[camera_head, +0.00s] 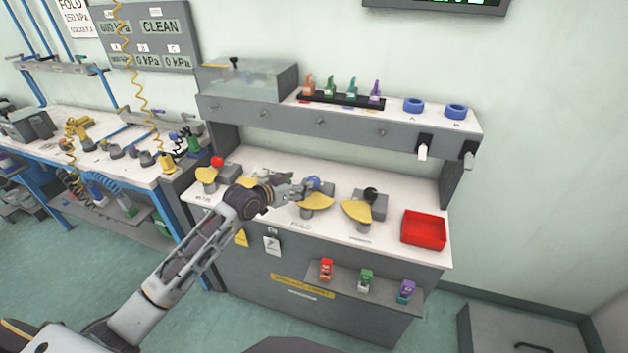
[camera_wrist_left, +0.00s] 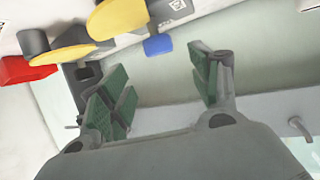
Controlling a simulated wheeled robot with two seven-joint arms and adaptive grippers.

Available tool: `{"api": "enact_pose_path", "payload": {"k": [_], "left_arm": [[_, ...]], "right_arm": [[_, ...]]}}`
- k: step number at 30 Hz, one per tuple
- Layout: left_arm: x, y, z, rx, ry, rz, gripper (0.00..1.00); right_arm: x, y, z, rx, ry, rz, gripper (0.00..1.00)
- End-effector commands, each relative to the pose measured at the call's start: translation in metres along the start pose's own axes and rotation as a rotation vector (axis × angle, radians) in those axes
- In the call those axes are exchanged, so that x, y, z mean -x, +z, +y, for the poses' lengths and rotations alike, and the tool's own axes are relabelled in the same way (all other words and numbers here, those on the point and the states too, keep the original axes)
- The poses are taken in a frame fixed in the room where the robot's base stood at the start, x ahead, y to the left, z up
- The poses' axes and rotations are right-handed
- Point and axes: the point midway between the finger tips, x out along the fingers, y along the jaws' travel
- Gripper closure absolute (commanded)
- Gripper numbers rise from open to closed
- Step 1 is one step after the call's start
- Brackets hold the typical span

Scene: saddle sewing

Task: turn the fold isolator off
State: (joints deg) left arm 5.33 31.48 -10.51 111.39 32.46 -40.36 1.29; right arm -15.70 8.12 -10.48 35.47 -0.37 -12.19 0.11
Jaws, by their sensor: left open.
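The fold isolator is the bench unit with a blue knob (camera_head: 313,183) and a yellow fan-shaped plate (camera_head: 316,202), behind a label on the bench top that appears to read FOLD. My left gripper (camera_head: 298,190) reaches in from the left and is right beside the blue knob. In the left wrist view, the gripper (camera_wrist_left: 160,88) is open and empty, and the blue knob (camera_wrist_left: 158,46) shows beyond the gap between the fingers. The yellow plate (camera_wrist_left: 122,16) is at the top of that view. Contact cannot be told. My right gripper is out of view.
A similar unit with a black knob (camera_head: 370,194) stands to the right, then a red bin (camera_head: 424,230). A red-knobbed unit (camera_head: 217,162) stands at the left; my arm partly covers another. A shelf (camera_head: 340,118) overhangs the back. Small coloured pieces sit on a lower front ledge (camera_head: 345,280).

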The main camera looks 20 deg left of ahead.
Motion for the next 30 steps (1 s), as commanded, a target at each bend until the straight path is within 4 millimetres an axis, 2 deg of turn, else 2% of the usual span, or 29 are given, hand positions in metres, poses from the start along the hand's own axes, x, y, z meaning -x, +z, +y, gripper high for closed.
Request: {"api": "enact_pose_path", "payload": {"k": [8, 20, 30], "left_arm": [[-0.027, 0.0, 0.0, 0.001, 0.0, 0.0, 0.37], [-0.065, 0.0, 0.0, 0.001, 0.0, 0.0, 0.37], [-0.092, 0.0, 0.0, 0.0, 0.0, 0.0, 0.37]], "right_arm": [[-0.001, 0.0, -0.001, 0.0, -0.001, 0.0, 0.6], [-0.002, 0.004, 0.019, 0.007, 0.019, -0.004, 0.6], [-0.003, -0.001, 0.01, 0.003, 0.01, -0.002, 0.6]]}}
